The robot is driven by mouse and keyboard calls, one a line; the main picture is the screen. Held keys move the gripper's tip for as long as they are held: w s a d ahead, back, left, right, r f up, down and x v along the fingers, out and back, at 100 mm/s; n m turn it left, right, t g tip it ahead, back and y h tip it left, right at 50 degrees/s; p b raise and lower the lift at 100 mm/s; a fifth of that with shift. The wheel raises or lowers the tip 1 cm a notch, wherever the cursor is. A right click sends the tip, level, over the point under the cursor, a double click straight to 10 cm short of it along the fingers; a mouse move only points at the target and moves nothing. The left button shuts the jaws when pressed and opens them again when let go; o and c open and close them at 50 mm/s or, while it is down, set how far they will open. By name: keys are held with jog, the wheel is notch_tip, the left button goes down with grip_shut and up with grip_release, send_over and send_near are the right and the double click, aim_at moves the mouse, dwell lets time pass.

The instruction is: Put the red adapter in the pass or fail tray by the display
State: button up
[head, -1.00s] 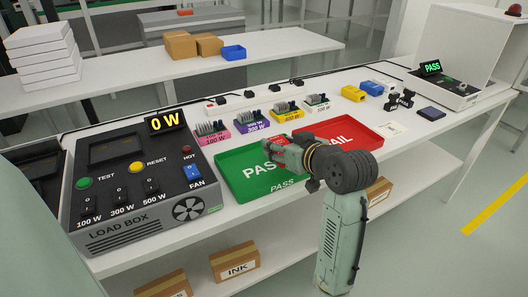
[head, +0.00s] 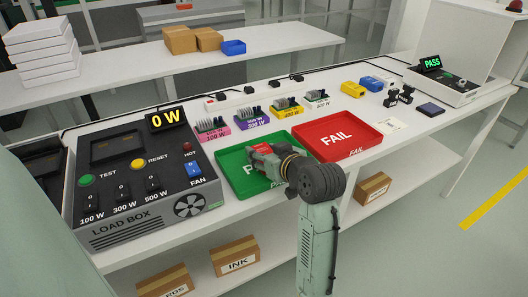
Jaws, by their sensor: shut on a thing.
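My gripper (head: 257,155) is over the green PASS tray (head: 228,164), with my arm reaching in from the front right. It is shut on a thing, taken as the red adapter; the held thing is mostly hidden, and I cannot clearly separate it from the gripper. Whether it touches the tray floor cannot be told. The red FAIL tray (head: 362,142) stands just right of the green tray and looks empty. The display (head: 432,63) on the white test case at the far right reads PASS in green.
The load box (head: 130,215) with its 0 W readout (head: 167,121) stands left of the trays. Small racks in pink, purple, yellow and white line up behind them. Yellow (head: 352,89) and blue (head: 372,84) blocks and black parts lie to the right.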

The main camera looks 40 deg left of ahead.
jog(key=o, duration=1.3)
jog(key=shift+f, duration=0.1)
jog(key=shift+o, duration=0.2)
